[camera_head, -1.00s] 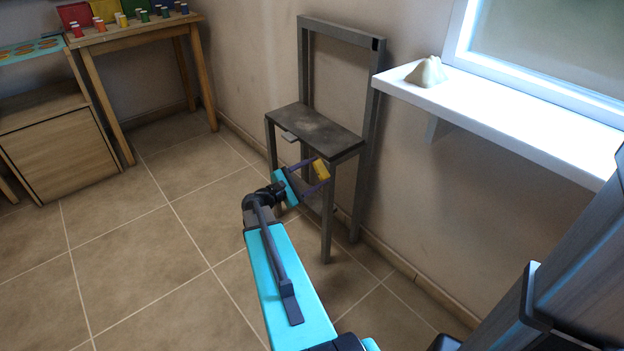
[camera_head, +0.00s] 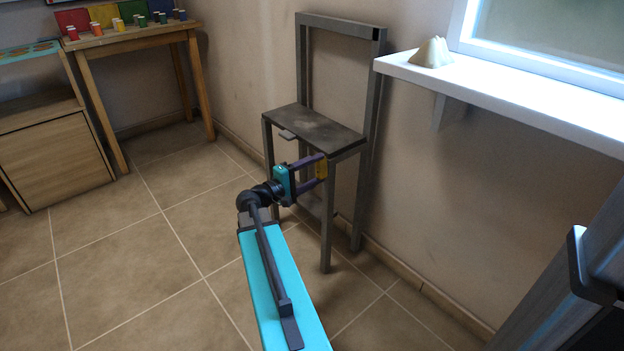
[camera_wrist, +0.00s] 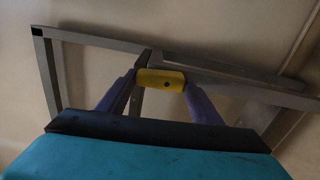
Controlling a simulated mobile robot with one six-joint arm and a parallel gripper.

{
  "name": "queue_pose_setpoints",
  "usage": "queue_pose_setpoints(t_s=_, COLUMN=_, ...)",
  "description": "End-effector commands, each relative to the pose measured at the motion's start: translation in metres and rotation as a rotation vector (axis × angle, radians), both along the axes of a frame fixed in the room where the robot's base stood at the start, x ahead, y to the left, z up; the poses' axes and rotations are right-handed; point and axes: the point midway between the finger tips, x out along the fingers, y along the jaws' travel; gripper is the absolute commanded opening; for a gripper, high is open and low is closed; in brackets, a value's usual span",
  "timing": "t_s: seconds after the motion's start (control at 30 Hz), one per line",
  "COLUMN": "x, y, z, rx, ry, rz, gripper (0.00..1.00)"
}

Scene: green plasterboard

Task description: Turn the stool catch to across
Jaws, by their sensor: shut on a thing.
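The grey stool (camera_head: 318,128) with a tall back frame stands against the wall in the head view. Its frame also fills the upper part of the wrist view (camera_wrist: 90,40). The yellow catch (camera_head: 321,169) is below the front right of the seat. My gripper (camera_head: 318,168) is at the catch, with its purple fingers on either side of it. In the wrist view the yellow catch (camera_wrist: 161,80) lies level between the two fingertips, and my gripper is shut on it. A dark round spot shows in its middle. The catch's pivot and back are hidden.
A white shelf (camera_head: 500,94) with a small beige lump (camera_head: 432,53) juts from the wall at right. A wooden table (camera_head: 130,35) with coloured pegs and a wooden cabinet (camera_head: 55,160) stand at left. The tiled floor (camera_head: 140,260) at left is clear.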

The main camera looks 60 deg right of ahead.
Motion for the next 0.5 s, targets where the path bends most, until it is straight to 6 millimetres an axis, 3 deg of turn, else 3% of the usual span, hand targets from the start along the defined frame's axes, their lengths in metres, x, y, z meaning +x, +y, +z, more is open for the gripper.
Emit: queue_pose_setpoints(t_s=0.5, x=0.0046, y=-0.0007, z=0.003, rx=-0.029, ry=-0.07, rz=0.014, gripper=0.37)
